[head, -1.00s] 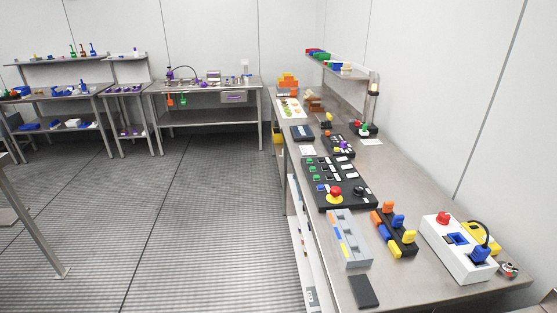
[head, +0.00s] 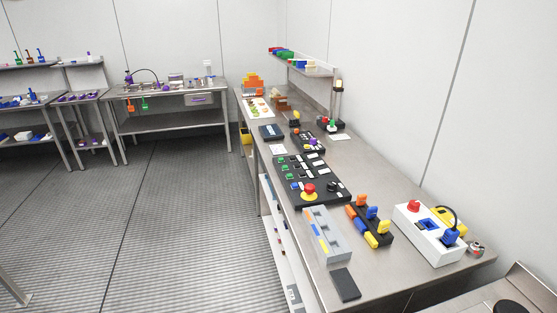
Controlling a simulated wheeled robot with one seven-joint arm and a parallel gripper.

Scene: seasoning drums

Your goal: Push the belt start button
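A black control panel (head: 311,180) lies on the long steel bench along the right wall. It carries several green buttons (head: 286,167) in a column on its left side, several white labels, a blue button (head: 295,187) and a red mushroom button on a yellow base (head: 309,191) at its near end. The labels are too small to read, so I cannot tell which button is the belt start. My gripper is not in view.
The long bench (head: 381,170) also holds a grey tray (head: 327,234), colored levers (head: 371,219) and a white box (head: 428,233) with a red button. The grey floor (head: 170,215) left of the bench is open. More tables stand at the back.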

